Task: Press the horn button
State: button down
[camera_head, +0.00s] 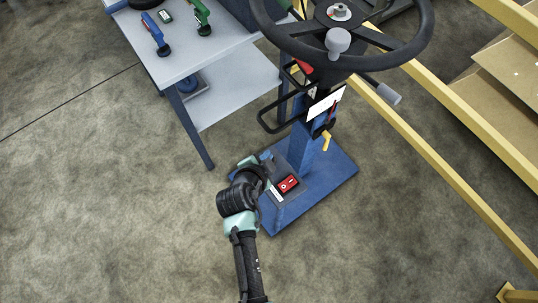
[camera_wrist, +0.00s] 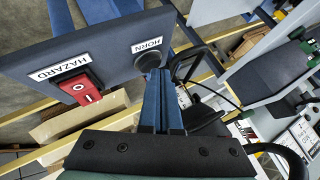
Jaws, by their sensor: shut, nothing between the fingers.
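The horn button (camera_wrist: 149,62) is a round black button beside a white HORN label (camera_wrist: 147,45) on a dark panel (camera_wrist: 112,58), in the wrist view. My gripper (camera_wrist: 162,76) is shut and empty, with its blue fingers together. Its tips overlap the lower edge of the button in the wrist view; I cannot tell whether they touch it. In the head view my gripper (camera_head: 265,157) is at the left side of the blue stand's base (camera_head: 325,185), and I cannot make out the horn button there.
A red hazard switch (camera_wrist: 80,87) sits on the same panel; it also shows in the head view (camera_head: 289,184). A steering wheel (camera_head: 337,40) stands above the base. A grey table (camera_head: 225,95) with tools is at upper left. Yellow rails (camera_head: 450,165) run along the right.

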jog(key=shift+r, duration=0.5)
notch_tip(320, 180, up, 5)
jog(key=p, duration=0.4)
dwell(0.9)
